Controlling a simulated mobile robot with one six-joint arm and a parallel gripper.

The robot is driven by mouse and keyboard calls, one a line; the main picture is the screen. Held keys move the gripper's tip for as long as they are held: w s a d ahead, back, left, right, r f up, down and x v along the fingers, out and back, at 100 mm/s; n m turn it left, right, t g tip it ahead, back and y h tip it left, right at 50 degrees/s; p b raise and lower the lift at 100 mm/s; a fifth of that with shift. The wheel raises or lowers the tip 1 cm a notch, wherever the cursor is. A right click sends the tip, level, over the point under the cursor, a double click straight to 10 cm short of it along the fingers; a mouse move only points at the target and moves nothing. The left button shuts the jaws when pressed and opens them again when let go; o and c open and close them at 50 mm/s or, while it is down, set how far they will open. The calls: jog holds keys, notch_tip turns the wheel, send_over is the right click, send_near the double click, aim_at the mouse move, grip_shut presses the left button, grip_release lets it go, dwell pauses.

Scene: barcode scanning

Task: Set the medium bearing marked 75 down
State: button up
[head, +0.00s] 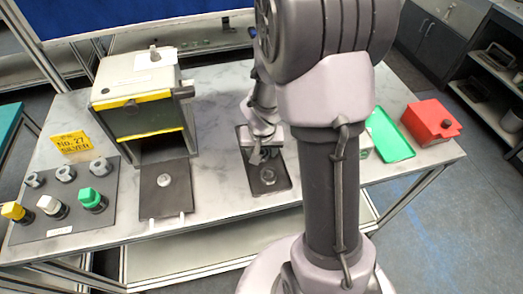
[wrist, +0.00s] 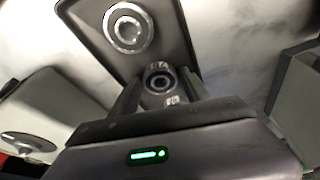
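In the wrist view my gripper (wrist: 158,90) is shut on a small silver ring, which looks like the medium bearing (wrist: 158,80). No mark 75 can be read on it. The fingers hide its sides. Another silver ring bearing (wrist: 128,28) lies in the dark tray, apart from the held one; it also shows in the head view (head: 268,177). I cannot tell how high the held bearing is above the tray.
A grey box with yellow edges (head: 140,110) stands left, with a dark plate (head: 150,205) and a silver disc (head: 163,180) before it. A green tray (head: 388,135) and red box (head: 432,122) are right.

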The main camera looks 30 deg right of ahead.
jog(key=shift+o, duration=0.7)
jog(key=shift+r, duration=0.1)
jog(key=s+a+r+t+y+p, duration=0.1)
jog(key=s+a+r+p, duration=0.25)
jog(key=r, duration=0.75)
jog(key=s+a+r+t+p, duration=0.15)
jog(key=s+a+r, duration=0.3)
jog(key=r, duration=0.65)
jog(key=s+a+r+n+y, duration=0.1)
jog(key=s+a+r+y, duration=0.1)
jog(key=s+a+r, duration=0.4)
jog(key=s+a, duration=0.2)
jog(key=shift+s+r+y, duration=0.15)
jog(key=shift+s+y, duration=0.15)
jog(key=shift+s, duration=0.05)
notch_tip(320, 180, down, 7)
jog(key=b, duration=0.7)
